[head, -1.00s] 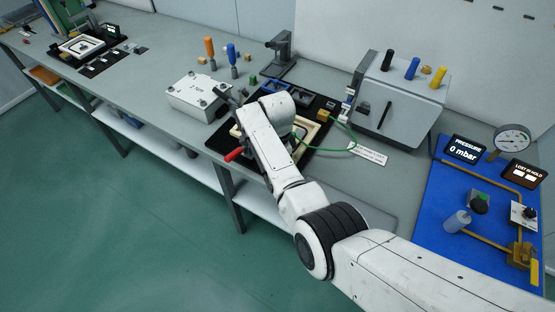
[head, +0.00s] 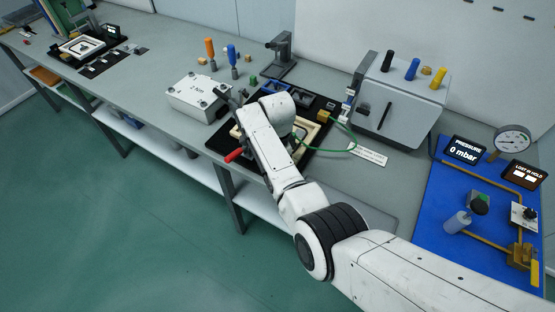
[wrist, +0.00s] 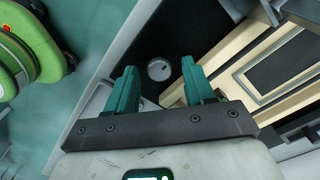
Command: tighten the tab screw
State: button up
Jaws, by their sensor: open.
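In the wrist view, a small round silver screw head (wrist: 159,70) with a dark mark near its middle sits on a black surface (wrist: 172,30). My gripper (wrist: 158,78) is open, and its two teal fingers are apart on either side of the screw in that view. Nothing shows between the fingers except the screw beyond them; I cannot tell how far the tips are above it. In the head view my arm covers the gripper and the screw. The fixture's cream frame (head: 304,137) shows partly behind my arm.
A red handle (head: 234,155) sticks out left of my arm. A white block (head: 197,97) stands at the left, a grey console (head: 396,104) with coloured knobs at the right. A green cable (head: 337,148) runs beside the frame. A blue pressure panel (head: 440,205) lies at the far right.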

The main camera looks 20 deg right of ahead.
notch_tip(320, 180, up, 11)
jog(key=shift+b, duration=0.35)
jog(key=shift+f, duration=0.1)
dwell(0.4)
jog(key=s+d+f+n, duration=0.1)
jog(key=s+d+f, duration=0.1)
jog(key=s, duration=0.1)
jog(key=s+d+f+n, duration=0.1)
jog(key=s+d+f, duration=0.1)
jog(key=s+f, duration=0.1)
jog(key=s+d+f+n, duration=0.1)
jog(key=s+f+n, duration=0.1)
jog(key=s, duration=0.1)
jog(key=shift+d+f+h, duration=0.2)
jog(key=shift+d+h, duration=0.2)
jog(key=s+d+f+n, duration=0.1)
jog(key=s, duration=0.2)
jog(key=s+f+n, duration=0.1)
jog(key=s+n, duration=0.1)
jog(key=s, duration=0.1)
jog(key=s+d+f+n, duration=0.1)
jog(key=s, duration=0.3)
jog(key=shift+d+f+n+t, duration=0.3)
jog(key=shift+f, duration=0.05)
jog(key=s+a+n, duration=0.1)
jog(key=s+n, duration=0.8)
jog(key=s, duration=1.1)
jog(key=shift+a+r+y+b, duration=0.3)
jog(key=shift+r, duration=0.15)
